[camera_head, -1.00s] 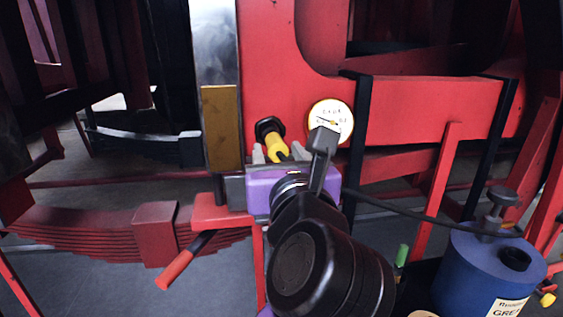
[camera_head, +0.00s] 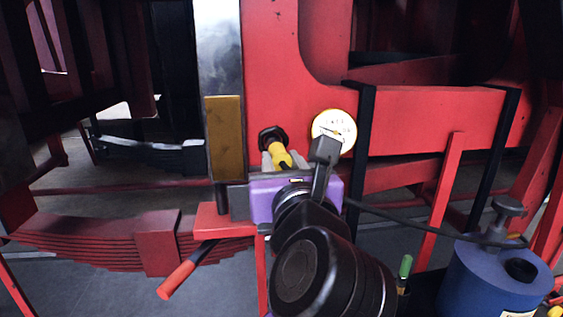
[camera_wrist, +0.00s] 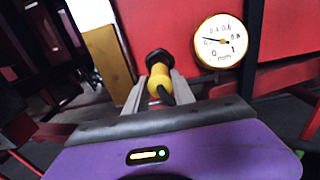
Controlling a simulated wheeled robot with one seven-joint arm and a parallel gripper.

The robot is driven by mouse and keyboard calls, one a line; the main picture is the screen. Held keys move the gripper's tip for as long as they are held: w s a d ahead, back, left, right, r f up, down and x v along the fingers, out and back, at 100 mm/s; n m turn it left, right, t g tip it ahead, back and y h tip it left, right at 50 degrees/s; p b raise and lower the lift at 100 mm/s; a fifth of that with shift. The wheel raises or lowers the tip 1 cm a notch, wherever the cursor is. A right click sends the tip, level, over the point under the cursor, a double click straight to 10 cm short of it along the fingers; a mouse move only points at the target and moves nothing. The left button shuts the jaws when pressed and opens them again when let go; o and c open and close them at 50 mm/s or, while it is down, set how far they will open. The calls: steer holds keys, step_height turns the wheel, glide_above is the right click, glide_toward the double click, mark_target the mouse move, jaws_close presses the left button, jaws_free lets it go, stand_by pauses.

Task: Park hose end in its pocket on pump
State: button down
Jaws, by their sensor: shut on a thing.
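The hose end (camera_head: 279,156) is a yellow sleeve with a black round head, in front of the red frame. My gripper (camera_head: 282,160) is shut on its yellow sleeve; in the wrist view the two grey fingers (camera_wrist: 159,92) flank the hose end (camera_wrist: 158,80). I cannot tell whether the black head touches the frame behind it. The blue pump (camera_head: 485,279) stands at the lower right, with a grey knob and a dark round opening (camera_head: 520,270) on top; I cannot tell whether this is the pocket. A black hose (camera_head: 420,218) runs from near my gripper toward the pump.
A round white dial gauge (camera_head: 333,132) with a yellow rim sits just right of my gripper. A red-handled tool (camera_head: 178,279) and a red leaf spring (camera_head: 90,240) are at the left. A green-tipped item (camera_head: 405,266) stands between my arm and the pump.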

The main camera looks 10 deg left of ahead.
steer(key=shift+s, duration=0.1)
steer(key=shift+b+v, duration=0.75)
steer(key=shift+v, duration=1.9)
